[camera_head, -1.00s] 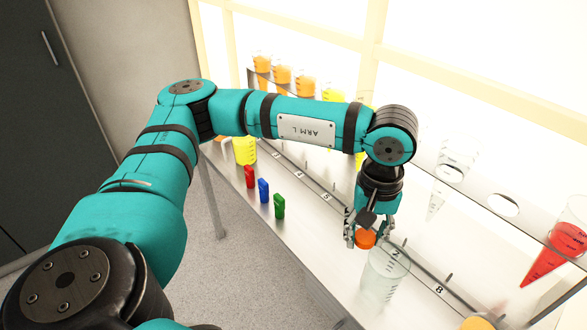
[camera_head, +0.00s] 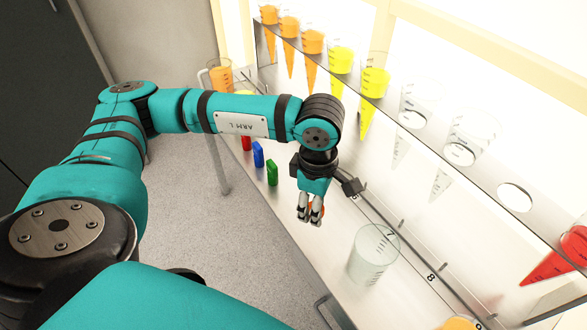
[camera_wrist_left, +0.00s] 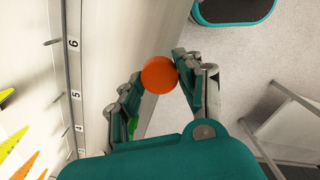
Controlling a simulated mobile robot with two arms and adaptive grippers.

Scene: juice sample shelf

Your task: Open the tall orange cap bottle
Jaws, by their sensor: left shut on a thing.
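My left gripper (camera_head: 310,222) is shut on a round orange cap (camera_wrist_left: 159,75), held between its two fingertips in the left wrist view. In the head view only a sliver of the cap (camera_head: 317,208) shows behind the fingers. The gripper is near the front edge of the bench. I cannot make out a bottle body under the cap. A clear graduated vessel (camera_head: 373,255) with an open top stands upright on the bench near mark 7, to the right of the gripper and apart from it. My right gripper is not in view.
Red, blue (camera_head: 257,154) and green (camera_head: 272,172) small blocks stand near the bench's front edge. Behind, a raised shelf (camera_head: 482,178) holds orange, yellow, clear and red cones. An orange beaker (camera_head: 220,74) stands at the far left end.

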